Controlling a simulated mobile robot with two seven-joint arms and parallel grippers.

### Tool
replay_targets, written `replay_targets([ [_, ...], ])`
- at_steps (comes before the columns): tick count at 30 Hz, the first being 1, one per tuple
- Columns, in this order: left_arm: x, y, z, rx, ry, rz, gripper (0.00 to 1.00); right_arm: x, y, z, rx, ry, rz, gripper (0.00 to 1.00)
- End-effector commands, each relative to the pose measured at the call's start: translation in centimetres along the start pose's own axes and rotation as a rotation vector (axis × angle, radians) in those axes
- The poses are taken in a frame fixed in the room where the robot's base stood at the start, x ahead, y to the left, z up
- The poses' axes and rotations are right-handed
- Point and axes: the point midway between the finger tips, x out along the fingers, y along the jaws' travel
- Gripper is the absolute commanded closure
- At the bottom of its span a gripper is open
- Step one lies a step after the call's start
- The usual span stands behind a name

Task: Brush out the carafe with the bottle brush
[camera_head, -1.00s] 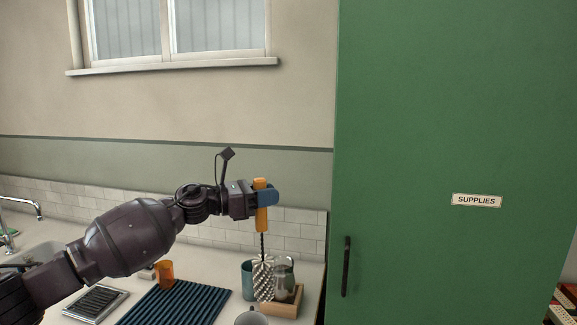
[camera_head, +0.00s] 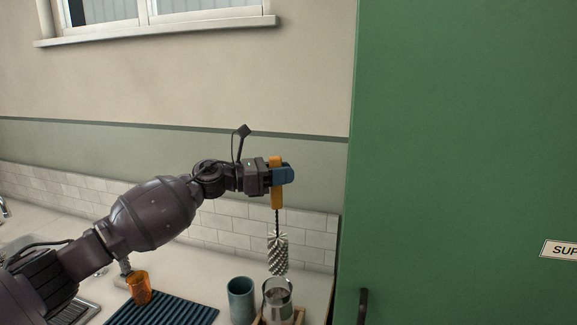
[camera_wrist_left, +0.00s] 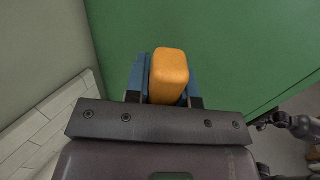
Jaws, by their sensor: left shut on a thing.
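My left gripper (camera_head: 283,175) is shut on the orange handle (camera_head: 277,194) of the bottle brush. The handle's end also shows between the jaws in the left wrist view (camera_wrist_left: 170,75). The brush hangs upright with its pale grey bristles (camera_head: 277,254) down. A shiny grey vessel, which looks like the carafe (camera_head: 278,300), stands in a wooden tray (camera_head: 299,317) below. The bristle tip is at about the height of the carafe's rim in the picture; I cannot tell whether it has entered the mouth. My right gripper is not seen.
A teal cup (camera_head: 241,301) stands just left of the carafe. A tall green cabinet (camera_head: 460,150) with a dark handle rises close on the right. The tiled wall (camera_head: 225,227) is behind.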

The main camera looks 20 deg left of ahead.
Motion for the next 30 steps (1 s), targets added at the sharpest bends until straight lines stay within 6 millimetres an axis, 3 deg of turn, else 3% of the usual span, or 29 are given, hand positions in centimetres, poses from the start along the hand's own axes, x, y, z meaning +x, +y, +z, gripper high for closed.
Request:
replay_targets([
  [8, 0.0, 0.0, -1.1, -0.001, 0.000, 0.000, 0.98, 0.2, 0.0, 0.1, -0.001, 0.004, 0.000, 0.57],
  [30, 0.0, 0.0, -6.5, -0.001, 0.000, 0.000, 0.98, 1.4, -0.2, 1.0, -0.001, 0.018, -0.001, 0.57],
])
